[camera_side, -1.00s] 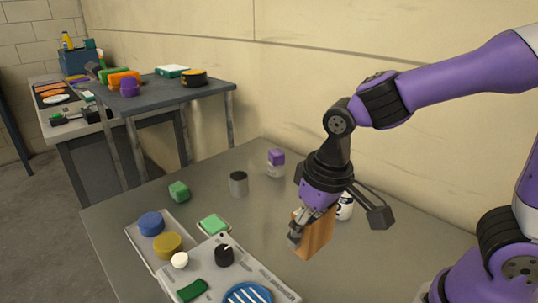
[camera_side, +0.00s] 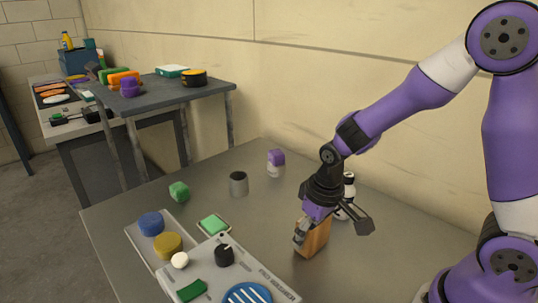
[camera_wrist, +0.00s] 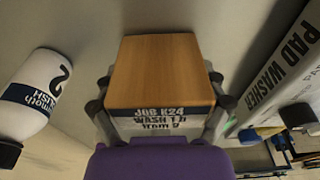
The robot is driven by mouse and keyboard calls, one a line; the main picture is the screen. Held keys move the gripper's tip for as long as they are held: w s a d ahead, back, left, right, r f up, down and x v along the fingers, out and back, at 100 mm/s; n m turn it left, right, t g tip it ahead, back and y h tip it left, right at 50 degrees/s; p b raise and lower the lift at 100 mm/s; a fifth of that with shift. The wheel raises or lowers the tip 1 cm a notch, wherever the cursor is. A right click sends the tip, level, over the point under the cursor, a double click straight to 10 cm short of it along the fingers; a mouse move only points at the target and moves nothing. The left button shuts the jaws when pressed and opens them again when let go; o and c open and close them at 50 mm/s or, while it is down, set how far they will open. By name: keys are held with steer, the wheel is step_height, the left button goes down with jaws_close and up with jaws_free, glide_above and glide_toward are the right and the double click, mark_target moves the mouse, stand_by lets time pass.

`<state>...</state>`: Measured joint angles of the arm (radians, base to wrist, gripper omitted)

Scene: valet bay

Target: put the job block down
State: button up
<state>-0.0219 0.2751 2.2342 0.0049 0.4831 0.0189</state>
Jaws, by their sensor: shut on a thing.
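The job block (camera_side: 314,240) is a wooden block in the side view, upright at or just above the metal table; I cannot tell whether its base touches. My gripper (camera_side: 303,233) is shut on it from above. In the wrist view the block (camera_wrist: 155,72) shows its plain wooden top and a label reading "JOB K24", with the gripper fingers (camera_wrist: 158,118) on both of its sides. Its lower part is hidden there.
A white bottle (camera_wrist: 35,95) with a black cap stands close by; it is partly hidden behind my gripper in the side view (camera_side: 349,190). The pad washer panel (camera_side: 265,278) lies to the block's left. A dark cup (camera_side: 239,184) and a purple-topped item (camera_side: 276,161) stand farther back.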

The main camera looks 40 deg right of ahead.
steer(key=shift+f, duration=0.15)
steer(key=o, duration=1.2)
steer(key=shift+c, duration=0.2)
steer(key=r, duration=0.4)
steer(key=s+r, duration=0.1)
steer(key=r, duration=0.6)
steer(key=shift+s+r, duration=0.35)
steer(key=shift+r, duration=0.05)
steer(key=s+r+t, duration=0.3)
steer(key=s+r, duration=0.1)
steer(key=s, duration=0.1)
steer(key=shift+d, duration=0.2)
steer(key=shift+s+r+t, duration=0.15)
steer(key=shift+s+t, duration=0.25)
steer(key=shift+s, duration=0.3)
steer(key=shift+c, duration=0.9)
